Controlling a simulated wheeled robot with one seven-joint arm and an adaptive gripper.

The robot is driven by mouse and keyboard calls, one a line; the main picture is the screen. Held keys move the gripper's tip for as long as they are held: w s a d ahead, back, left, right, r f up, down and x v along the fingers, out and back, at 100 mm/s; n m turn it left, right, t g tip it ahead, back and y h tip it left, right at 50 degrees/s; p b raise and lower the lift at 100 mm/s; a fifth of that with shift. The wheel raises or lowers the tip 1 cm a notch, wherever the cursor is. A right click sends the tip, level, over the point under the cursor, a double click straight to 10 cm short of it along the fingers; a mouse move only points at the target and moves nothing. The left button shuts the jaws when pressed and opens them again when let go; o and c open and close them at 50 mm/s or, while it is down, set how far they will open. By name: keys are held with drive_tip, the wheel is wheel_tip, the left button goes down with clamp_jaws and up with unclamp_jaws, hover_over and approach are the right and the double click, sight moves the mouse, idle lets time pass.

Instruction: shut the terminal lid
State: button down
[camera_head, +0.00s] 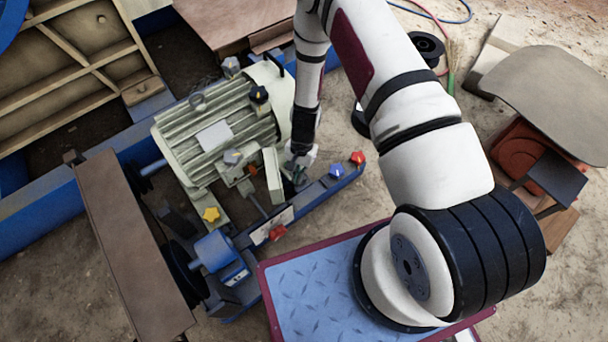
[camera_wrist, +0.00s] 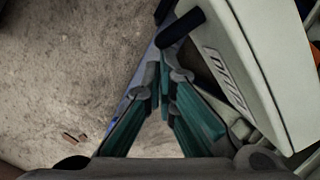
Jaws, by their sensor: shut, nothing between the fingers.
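The ribbed pale-green motor (camera_head: 215,135) stands on the blue frame left of centre in the head view. The terminal lid looks like the narrow pale panel (camera_head: 272,176) standing steeply at the motor's near right side. In the wrist view the lid is a large cream plate with raised lettering (camera_wrist: 245,75), on the right. My gripper (camera_head: 299,172) is just right of the lid. In the wrist view its teal-padded fingers (camera_wrist: 166,82) meet at the tips, shut and empty. The fingers are close beside the lid; whether they touch it I cannot tell.
A dark bar (camera_wrist: 182,27) lies just beyond my fingertips. Bare ground (camera_wrist: 70,60) is left of my gripper.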

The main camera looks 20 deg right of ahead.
sight(280, 190)
drive_tip(key=s+a+m, duration=0.1)
drive_tip(key=a+m, duration=0.2)
drive_tip(key=a, duration=0.1)
drive_tip(key=s+a+m+t, duration=0.1)
drive_tip(key=a+m, duration=0.1)
drive_tip(key=shift+s+a+m+y+p, duration=0.3)
drive_tip(key=shift+p, duration=0.1)
drive_tip(key=w+a+m+t+p, duration=0.1)
drive_tip(key=w+a+m, duration=0.1)
drive_tip(key=a+m, duration=0.5)
drive_tip(key=shift+a+t, duration=0.4)
drive_tip(key=shift+a, duration=0.25)
drive_tip(key=shift+d, duration=0.1)
